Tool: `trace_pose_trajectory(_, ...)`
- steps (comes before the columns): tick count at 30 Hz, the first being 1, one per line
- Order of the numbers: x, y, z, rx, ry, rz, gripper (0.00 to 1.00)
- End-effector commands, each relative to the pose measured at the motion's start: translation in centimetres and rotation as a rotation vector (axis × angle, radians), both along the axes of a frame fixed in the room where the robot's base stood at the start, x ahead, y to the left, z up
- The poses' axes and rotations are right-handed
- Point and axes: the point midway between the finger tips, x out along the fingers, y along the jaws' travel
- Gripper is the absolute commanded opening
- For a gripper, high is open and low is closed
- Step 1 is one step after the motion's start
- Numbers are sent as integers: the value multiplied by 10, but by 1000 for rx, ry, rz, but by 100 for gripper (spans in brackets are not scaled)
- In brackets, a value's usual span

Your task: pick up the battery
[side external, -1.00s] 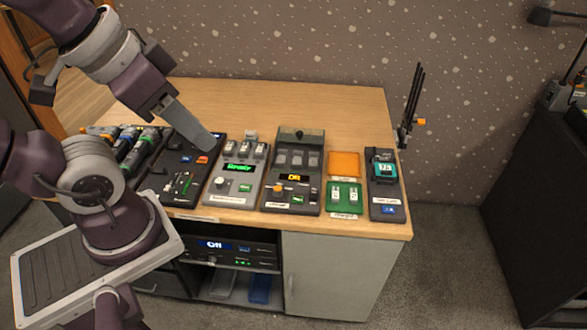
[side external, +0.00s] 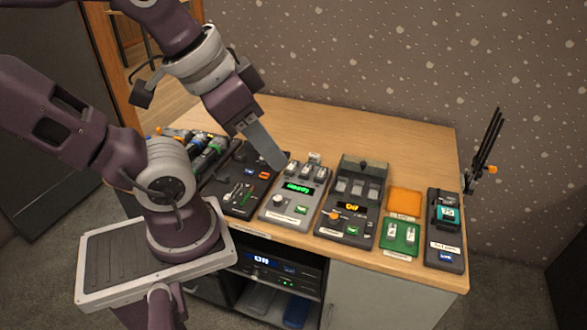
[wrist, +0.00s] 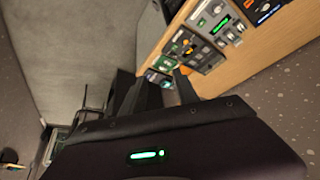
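Two small pale blocks that look like batteries (side external: 402,234) sit in a green tray (side external: 386,244) near the front right of the table in the side view. A teal block marked with digits (side external: 447,214) is seated in a dark unit at the far right. I cannot tell which of these is the battery meant. My gripper (side external: 278,162) points down above the back left of the grey panel with the green display, well left of the green tray.
A grey panel with green display (side external: 294,192), a panel with orange display (side external: 352,203) and a black panel (side external: 240,183) line the front edge. An empty-looking orange tray (side external: 404,202) lies behind the green one. A dark antenna-like stand (side external: 484,150) rises at the right edge. The back tabletop (side external: 350,127) is clear.

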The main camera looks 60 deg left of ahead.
Motion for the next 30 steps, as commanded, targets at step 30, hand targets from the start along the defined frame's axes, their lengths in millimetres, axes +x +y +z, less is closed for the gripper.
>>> trace_pose_trajectory(30, 170, 88, -31, -768, 315, 1590, 44)
